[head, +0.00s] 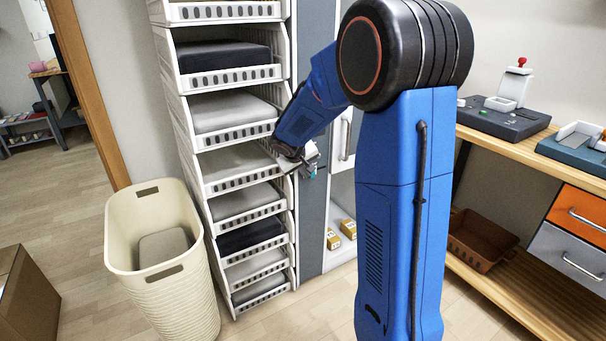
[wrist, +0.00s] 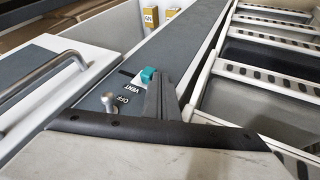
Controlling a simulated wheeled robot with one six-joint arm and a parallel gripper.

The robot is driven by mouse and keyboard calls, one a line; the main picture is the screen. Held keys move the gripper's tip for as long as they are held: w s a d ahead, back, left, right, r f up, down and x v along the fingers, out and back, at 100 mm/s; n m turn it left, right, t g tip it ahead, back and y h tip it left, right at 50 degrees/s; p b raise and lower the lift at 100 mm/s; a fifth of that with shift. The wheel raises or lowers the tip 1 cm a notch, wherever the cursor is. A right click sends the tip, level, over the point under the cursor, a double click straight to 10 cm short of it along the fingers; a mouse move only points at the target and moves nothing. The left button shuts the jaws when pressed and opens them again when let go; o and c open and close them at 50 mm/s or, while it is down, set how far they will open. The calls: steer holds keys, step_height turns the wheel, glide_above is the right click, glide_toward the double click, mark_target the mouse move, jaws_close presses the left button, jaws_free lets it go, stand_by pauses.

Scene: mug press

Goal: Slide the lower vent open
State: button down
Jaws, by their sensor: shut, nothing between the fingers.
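A small teal slider knob (wrist: 148,74) stands on a narrow grey panel (wrist: 130,62), beside a label reading VENT. A small metal toggle (wrist: 108,101) sits on the same panel by the word OFF. My gripper (wrist: 160,88) is shut and empty, with its dark fingers right beside the teal knob on its right side. I cannot tell whether they touch it. In the head view my gripper (head: 302,160) is at the grey panel, right of the shelf stack, and largely hides the controls. Only one vent slider shows clearly.
White stacked bins (head: 232,137) stand close on the left of the panel. A cabinet door with a metal handle (wrist: 40,76) is on its other side. A cream laundry basket (head: 155,255) stands on the floor. A wooden bench (head: 540,150) is at the right.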

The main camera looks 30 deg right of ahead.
steer(key=shift+d, duration=2.05)
steer(key=shift+w+a, duration=0.1)
